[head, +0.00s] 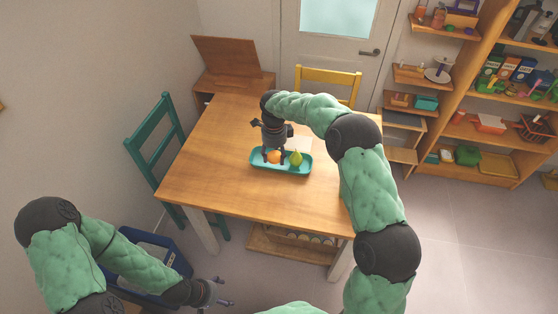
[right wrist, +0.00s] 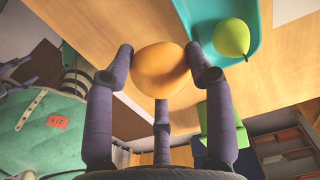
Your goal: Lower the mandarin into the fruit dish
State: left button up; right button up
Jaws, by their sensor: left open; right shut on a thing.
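The mandarin (head: 274,157) is an orange ball between the fingers of my right gripper (head: 273,153). In the right wrist view the mandarin (right wrist: 160,70) is gripped by the dark fingers (right wrist: 165,78). The fruit dish (head: 262,169) is a teal oblong tray on the wooden table; its corner also shows in the right wrist view (right wrist: 200,14). In the head view the mandarin overlaps the left part of the dish; its height above it is hard to tell. A green pear (head: 295,159) lies in the right part. My left gripper (head: 224,292) is open, low and away from the table.
The wooden table (head: 220,190) is mostly clear around the dish. A white sheet (head: 300,143) lies behind it. A teal chair (head: 150,150) and a yellow chair (head: 328,77) stand at the table. A blue bin (head: 170,257) is near my left arm. Loaded shelves stand at right.

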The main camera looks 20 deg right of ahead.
jog(key=w+f, duration=0.4)
jog(key=w, duration=0.6)
jog(key=shift+p, duration=0.45)
jog(key=shift+a+f, duration=0.1)
dwell(0.4)
jog(key=shift+f+b, duration=0.45)
jog(key=shift+f, duration=0.65)
jog(key=shift+f+b, duration=1.25)
jog(key=shift+f, duration=1.25)
dwell(1.4)
jog(key=o, duration=1.3)
jog(key=shift+r, duration=0.1)
